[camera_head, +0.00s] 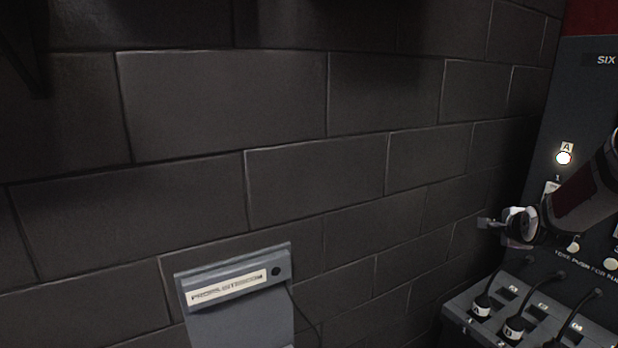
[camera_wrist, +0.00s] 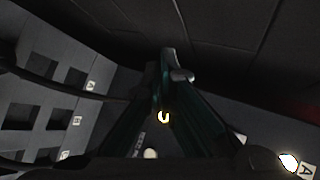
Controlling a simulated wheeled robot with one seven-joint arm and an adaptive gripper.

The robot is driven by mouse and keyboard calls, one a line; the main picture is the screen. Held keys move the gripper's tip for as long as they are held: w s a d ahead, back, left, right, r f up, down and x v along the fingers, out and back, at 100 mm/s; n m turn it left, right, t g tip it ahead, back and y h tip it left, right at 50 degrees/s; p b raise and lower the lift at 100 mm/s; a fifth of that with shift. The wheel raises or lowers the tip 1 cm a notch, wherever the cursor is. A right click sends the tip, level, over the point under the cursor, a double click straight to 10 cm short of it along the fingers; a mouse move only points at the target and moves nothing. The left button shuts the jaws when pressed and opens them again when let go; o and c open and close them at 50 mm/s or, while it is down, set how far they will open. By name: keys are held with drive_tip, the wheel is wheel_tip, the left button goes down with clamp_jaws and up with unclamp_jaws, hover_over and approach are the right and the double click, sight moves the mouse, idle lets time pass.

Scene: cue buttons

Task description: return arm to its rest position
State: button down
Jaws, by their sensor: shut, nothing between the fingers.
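My gripper (camera_head: 488,223) is at the right of the head view, in front of the dark upright panel (camera_head: 588,90) and above the sloped console. Its fingers point left, and my arm comes in from the right edge. In the wrist view the two dark green fingers of my gripper (camera_wrist: 168,75) come together at the tips, shut with nothing held. A lit white button (camera_head: 564,158) under a label "A" is on the panel above my gripper. It also shows at the lower right of the wrist view (camera_wrist: 289,162). My arm hides part of the panel.
A sloped grey console (camera_head: 462,308) with black cables and plugs (camera_head: 482,306) lies below my gripper. A grey box (camera_head: 238,325) with a label stands at lower middle-left. A dark block wall (camera_head: 220,100) fills the back.

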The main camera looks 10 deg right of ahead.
drive_tip(key=s+a+r+n+g+y, duration=0.1)
drive_tip(key=s+a+r+n, duration=0.3)
drive_tip(key=a, duration=0.3)
drive_tip(key=s+a+r+n+g, duration=0.1)
drive_tip(key=s+a+r+n, duration=0.25)
drive_tip(key=a, duration=0.35)
drive_tip(key=s+a+r+n+y, duration=0.1)
drive_tip(key=s+a+r+n, duration=0.25)
drive_tip(key=a, duration=0.35)
drive_tip(key=s+a+n+g+y, duration=0.1)
drive_tip(key=s+a+n, duration=0.5)
drive_tip(key=s, duration=0.5)
drive_tip(key=s+a+n+g+y, duration=0.2)
drive_tip(key=s+a+n, duration=0.4)
drive_tip(key=s, duration=0.5)
drive_tip(key=a, duration=0.2)
drive_tip(key=shift+s+a, duration=0.2)
drive_tip(key=shift+a, duration=0.1)
drive_tip(key=shift+r, duration=0.1)
